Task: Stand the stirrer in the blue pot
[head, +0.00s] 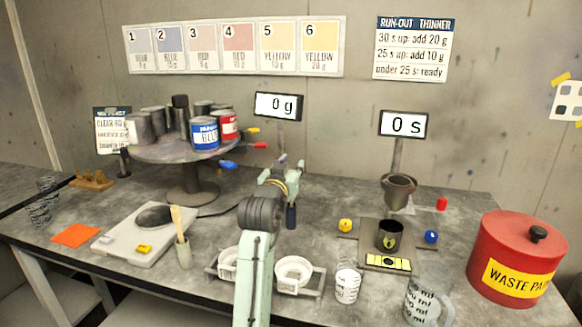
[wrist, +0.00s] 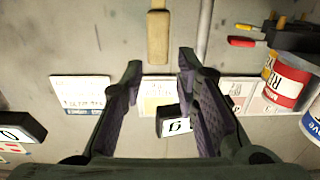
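The blue pot (head: 205,136) stands among other cans on the round turntable at the back left; its edge also shows in the wrist view (wrist: 313,124). A wooden-handled stick (head: 178,222), which looks like the stirrer, stands upright in a small grey cup at the front left. A wooden handle (wrist: 158,37) also shows in the wrist view, beyond my fingertips; I cannot tell whether it is a second stick. My gripper (wrist: 160,68) is open with nothing between its fingers. In the head view my gripper (head: 284,168) is above the table middle, right of the turntable, pointing at the wall.
The red pot (head: 229,125) stands beside the blue one on the turntable (head: 180,153). A "0 g" display (head: 279,106) is behind my gripper. White dishes (head: 294,272) stand in front. A red waste bin (head: 515,258) is at the right, and a viscosity cup (head: 398,186) stands back right.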

